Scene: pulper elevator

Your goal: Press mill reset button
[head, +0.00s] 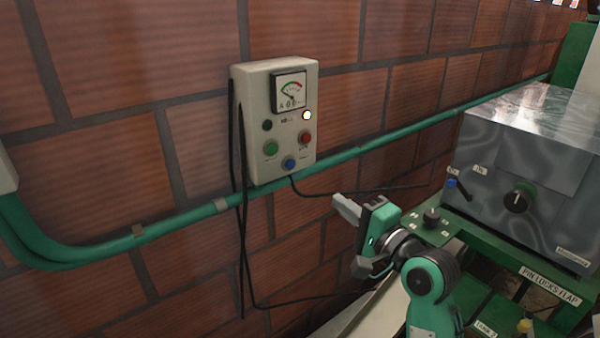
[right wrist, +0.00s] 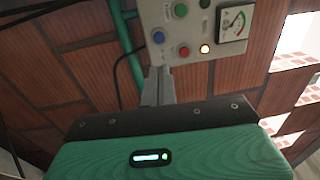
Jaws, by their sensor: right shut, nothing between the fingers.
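A pale grey control box (head: 259,100) hangs on the brick wall, and it also shows at the top of the right wrist view (right wrist: 150,12). It carries a blue button (head: 289,164) at the bottom, a green button (head: 270,148) and a red button (head: 305,138). The blue button shows in the right wrist view (right wrist: 158,36) too. The button labels are too small to read. My right gripper (head: 345,208) is shut and empty, below and to the right of the box, apart from it. In the right wrist view its fingers (right wrist: 158,85) point towards the box. My left gripper is out of view.
A gauge (head: 290,92) and a lit white lamp (head: 307,115) sit on the box. A green pipe (head: 180,222) runs along the wall behind it, and black cables (head: 243,250) hang below. A metal machine (head: 530,150) with a green frame stands at the right.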

